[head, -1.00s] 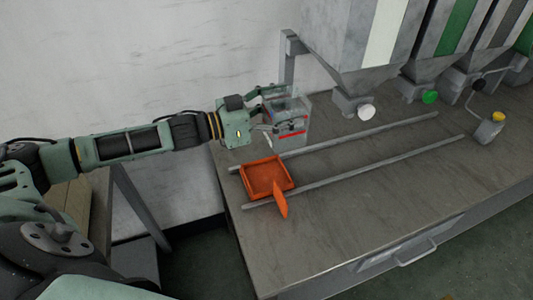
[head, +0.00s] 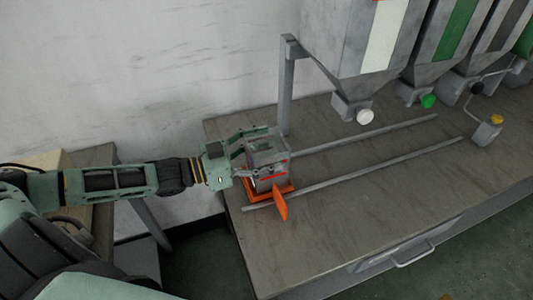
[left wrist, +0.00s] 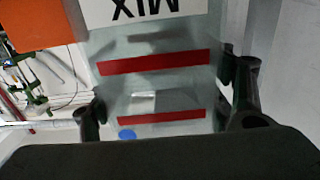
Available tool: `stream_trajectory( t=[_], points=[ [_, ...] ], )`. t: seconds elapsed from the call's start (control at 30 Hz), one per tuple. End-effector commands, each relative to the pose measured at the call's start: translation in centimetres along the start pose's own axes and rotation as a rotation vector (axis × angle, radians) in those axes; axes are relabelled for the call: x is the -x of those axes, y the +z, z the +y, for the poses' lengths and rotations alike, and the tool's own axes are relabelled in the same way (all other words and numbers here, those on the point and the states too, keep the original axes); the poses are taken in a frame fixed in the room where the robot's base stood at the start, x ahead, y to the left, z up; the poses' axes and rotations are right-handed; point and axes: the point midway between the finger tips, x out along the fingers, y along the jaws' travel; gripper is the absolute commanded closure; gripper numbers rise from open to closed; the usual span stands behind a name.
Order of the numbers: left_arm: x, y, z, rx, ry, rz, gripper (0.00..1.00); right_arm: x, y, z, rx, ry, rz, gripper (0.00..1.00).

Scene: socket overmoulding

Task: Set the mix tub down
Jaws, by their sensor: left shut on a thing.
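The mix tub (head: 272,168) is a grey box with red stripes. In the left wrist view the tub (left wrist: 150,88) fills the middle, with red bands and a white label reading MIX upside down. My left gripper (head: 262,157) is shut on the tub, coming in from the left, with a finger on each side of it. The tub stands over the orange tray (head: 258,196), hiding most of it. I cannot tell whether the tub's base touches the tray. My right gripper is not in view.
Two parallel rails (head: 370,166) run right along the bench (head: 365,210) from the tray. An orange paddle-like piece (head: 281,204) sticks out at the tray's front. Several hoppers (head: 360,50) hang at the back right.

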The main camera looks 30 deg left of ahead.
Motion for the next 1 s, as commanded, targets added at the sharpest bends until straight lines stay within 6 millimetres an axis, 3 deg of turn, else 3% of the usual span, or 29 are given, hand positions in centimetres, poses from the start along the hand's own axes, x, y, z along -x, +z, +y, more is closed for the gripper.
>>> stream_trajectory(
  t=[0.47, 0.5, 0.6, 0.7, 1.0],
  points=[
    [-0.05, 1.47, 0.02, -0.001, 0.001, 0.002, 0.56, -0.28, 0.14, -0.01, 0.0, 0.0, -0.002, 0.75],
    [-0.04, 1.37, 0.02, -0.001, 0.001, 0.001, 0.25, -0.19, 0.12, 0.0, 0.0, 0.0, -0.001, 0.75],
    [-0.03, 1.37, 0.02, -0.001, 0.001, 0.001, 0.16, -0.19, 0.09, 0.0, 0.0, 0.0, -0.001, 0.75],
    [-0.03, 1.37, 0.02, -0.001, 0.001, 0.001, 0.1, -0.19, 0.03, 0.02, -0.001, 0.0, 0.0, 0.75],
    [-0.03, 1.31, 0.02, -0.001, 0.001, 0.001, 0.1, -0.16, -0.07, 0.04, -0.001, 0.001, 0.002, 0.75]
  ],
)
